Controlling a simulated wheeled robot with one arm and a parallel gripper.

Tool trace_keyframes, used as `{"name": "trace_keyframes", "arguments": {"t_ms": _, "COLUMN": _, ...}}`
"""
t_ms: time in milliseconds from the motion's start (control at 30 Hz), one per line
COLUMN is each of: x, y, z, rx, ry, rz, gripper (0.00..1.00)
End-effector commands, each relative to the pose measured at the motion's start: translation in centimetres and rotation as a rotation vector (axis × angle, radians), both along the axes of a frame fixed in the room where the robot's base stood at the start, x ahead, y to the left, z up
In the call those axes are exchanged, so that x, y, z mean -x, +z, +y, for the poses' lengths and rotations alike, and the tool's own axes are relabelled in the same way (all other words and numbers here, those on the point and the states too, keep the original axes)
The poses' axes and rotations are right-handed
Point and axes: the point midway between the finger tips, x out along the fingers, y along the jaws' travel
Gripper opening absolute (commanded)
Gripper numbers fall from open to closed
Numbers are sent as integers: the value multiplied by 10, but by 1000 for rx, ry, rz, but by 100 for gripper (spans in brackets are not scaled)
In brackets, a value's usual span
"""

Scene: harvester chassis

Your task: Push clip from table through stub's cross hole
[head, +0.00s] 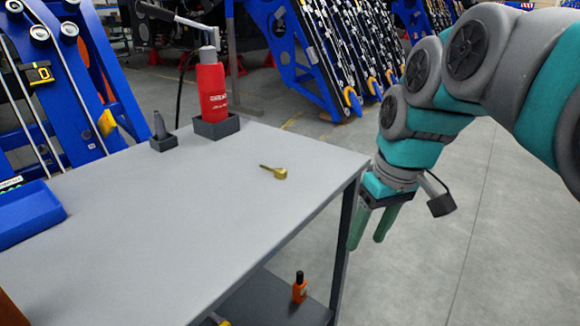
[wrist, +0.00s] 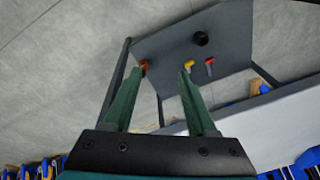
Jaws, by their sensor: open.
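A small brass-coloured piece, which looks like the clip (head: 274,172), lies on the grey table (head: 180,215) near its right side in the head view. My gripper (head: 366,243) hangs to the right of the table, below the level of its top, fingers pointing down. It is open and empty, apart from the clip. In the wrist view my gripper (wrist: 164,70) shows two spread green fingers. The clip does not show in the wrist view. I cannot make out the stub with its cross hole in either view.
A blue tray (head: 25,215) is at left. An orange bottle (head: 299,288) stands on the lower shelf (wrist: 225,35). Blue frames (head: 310,50) stand behind; floor at right is clear.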

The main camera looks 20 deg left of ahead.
Motion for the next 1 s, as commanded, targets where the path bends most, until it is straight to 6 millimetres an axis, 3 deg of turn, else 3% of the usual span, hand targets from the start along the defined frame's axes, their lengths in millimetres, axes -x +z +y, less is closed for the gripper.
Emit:
{"name": "trace_keyframes", "arguments": {"t_ms": 33, "x": -18, "y": 14, "z": 18, "rx": -20, "ry": 56, "rz": -23, "gripper": 57}}
{"name": "trace_keyframes", "arguments": {"t_ms": 200, "x": -61, "y": 55, "z": 71, "rx": -74, "ry": 231, "rz": -103, "gripper": 57}}
{"name": "trace_keyframes", "arguments": {"t_ms": 433, "x": -98, "y": 93, "z": 130, "rx": -128, "ry": 414, "rz": -189, "gripper": 57}}
{"name": "trace_keyframes", "arguments": {"t_ms": 667, "x": -110, "y": 108, "z": 154, "rx": -148, "ry": 489, "rz": -231, "gripper": 57}}
{"name": "trace_keyframes", "arguments": {"t_ms": 1000, "x": -113, "y": 87, "z": 164, "rx": -149, "ry": 494, "rz": -235, "gripper": 57}}
